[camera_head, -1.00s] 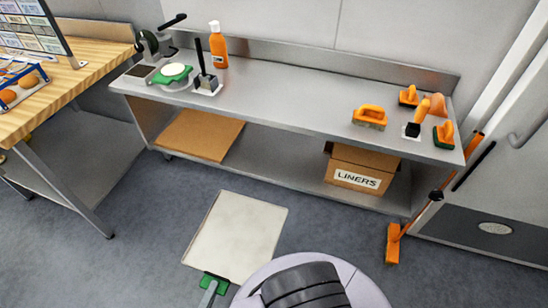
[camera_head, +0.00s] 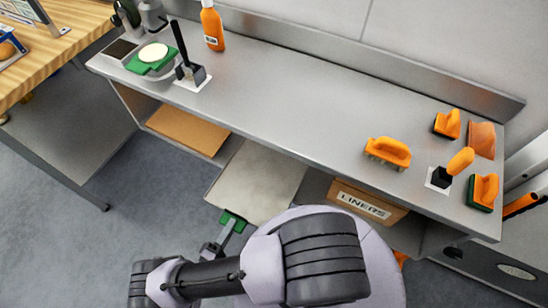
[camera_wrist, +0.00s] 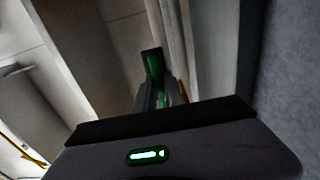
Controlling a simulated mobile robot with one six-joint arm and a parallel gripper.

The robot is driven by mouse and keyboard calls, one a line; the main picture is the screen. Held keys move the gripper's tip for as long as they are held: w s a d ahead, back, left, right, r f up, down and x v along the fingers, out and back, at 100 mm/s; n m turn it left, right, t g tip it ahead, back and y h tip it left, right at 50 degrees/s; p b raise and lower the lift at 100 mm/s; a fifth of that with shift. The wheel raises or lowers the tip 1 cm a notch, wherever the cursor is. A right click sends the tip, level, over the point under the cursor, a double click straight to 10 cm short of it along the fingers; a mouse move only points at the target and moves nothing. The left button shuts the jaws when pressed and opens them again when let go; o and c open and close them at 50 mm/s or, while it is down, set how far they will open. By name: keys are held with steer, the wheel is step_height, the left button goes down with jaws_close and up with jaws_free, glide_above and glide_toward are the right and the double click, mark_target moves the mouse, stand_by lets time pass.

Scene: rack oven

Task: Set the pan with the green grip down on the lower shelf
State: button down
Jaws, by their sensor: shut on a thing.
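The pan (camera_head: 258,180) is a flat, pale sheet with a green grip (camera_head: 233,220) at its near end. My gripper (camera_head: 229,226) is shut on the green grip. The pan looks about level, and its far part is in the opening below the steel worktop, over the front of the lower shelf (camera_head: 315,188). Its near part sticks out in front. I cannot tell whether it touches the shelf. In the wrist view the green grip (camera_wrist: 153,64) shows between dark fingers; the pan there is hard to make out.
A cardboard sheet (camera_head: 188,129) lies on the shelf left of the pan, and a LINERS box (camera_head: 365,204) stands to its right.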

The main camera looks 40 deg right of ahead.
mark_target(250, 195)
steer(key=x, duration=0.4)
steer(key=f+b+x, duration=0.1)
steer(key=x, duration=0.4)
steer(key=b+x, duration=0.1)
steer(key=x, duration=0.4)
steer(key=shift+w+f, duration=0.2)
steer(key=shift+f, duration=0.05)
step_height(250, 195, down, 4)
steer(key=b, duration=0.3)
steer(key=shift+w+d, duration=0.1)
steer(key=shift+d, duration=0.05)
steer(key=shift+r, duration=0.3)
steer(key=c, duration=1.9)
jaws_free()
steer(key=shift+f, duration=0.2)
steer(key=o, duration=0.4)
steer(key=shift+o, duration=0.2)
steer(key=shift+r, duration=0.1)
